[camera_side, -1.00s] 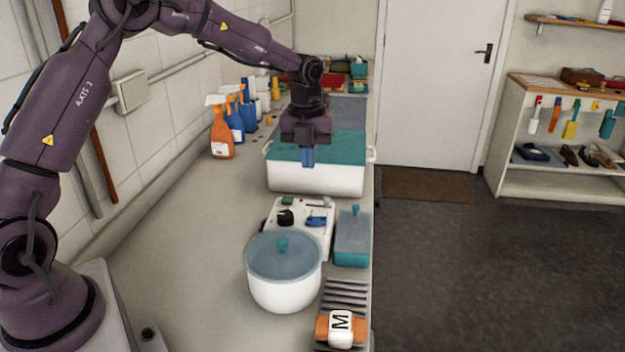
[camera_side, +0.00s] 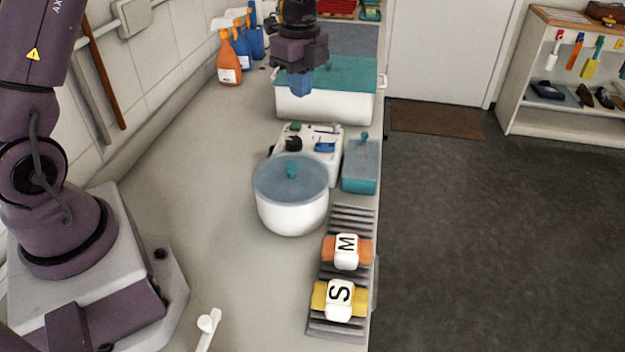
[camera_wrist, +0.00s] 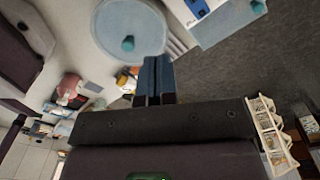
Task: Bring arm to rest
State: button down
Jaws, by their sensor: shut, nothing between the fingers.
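My gripper (camera_side: 300,84) hangs fingers down in front of the large white tub with a teal lid, above the counter. Its blue fingers are shut with nothing between them. In the wrist view the closed fingers (camera_wrist: 155,80) show side by side, with the round lidded pot (camera_wrist: 130,28) beyond them. In the side view my arm's upper links are cut off by the top edge of the picture.
The white tub (camera_side: 330,105) stands behind a white pot (camera_side: 291,210), a small control box (camera_side: 313,140) and a teal-lidded box (camera_side: 360,170). Spray bottles (camera_side: 229,60) line the wall.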

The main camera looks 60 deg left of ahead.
jog(key=s+d+r+n+t, duration=0.25)
jog(key=s+r+n, duration=0.25)
jog(key=s+n, duration=0.4)
jog(key=s+d+r+n+t, duration=0.25)
jog(key=s+r+n, duration=0.35)
jog(key=s, duration=0.5)
jog(key=m+g+h, duration=0.1)
jog(key=m+g, duration=0.3)
jog(key=m, duration=0.4)
send_over(330, 146)
jog(key=s+a, duration=0.2)
notch_tip(330, 146, down, 11)
jog(key=f, duration=0.4)
jog(key=w+d+f, duration=0.1)
jog(key=f, duration=0.8)
jog(key=shift+w+d+f, duration=0.35)
jog(key=shift+w+d, duration=0.05)
